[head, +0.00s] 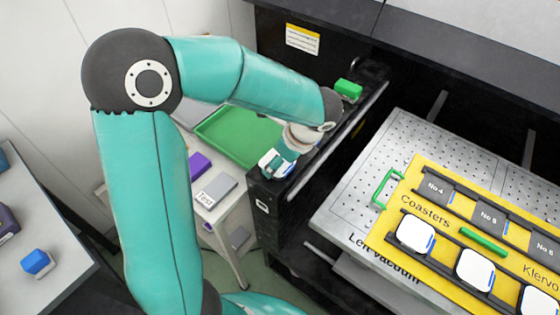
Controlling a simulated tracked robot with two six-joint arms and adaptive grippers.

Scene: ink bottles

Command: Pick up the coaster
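My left arm comes in from the bottom left and reaches over to a black ledge. Its gripper (287,148) is small in the view, and its fingers are not clear. A white coaster-like piece with a blue mark (268,163) shows right at the gripper's tip, over the ledge's near end. I cannot tell whether the fingers hold it or only touch it. Other white coasters with blue edges lie in a yellow tray labelled "Coasters" at the right: one at the left end (413,234), one in the middle (474,268), one cut off at the corner (541,301). My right gripper is not in view.
The yellow tray (412,188) has green handles and rests on a perforated metal plate (398,130). A green block (348,89) sits on the black ledge (352,129). A green tray (238,133) lies on a side table behind my arm. A blue cube (36,262) stands at far left.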

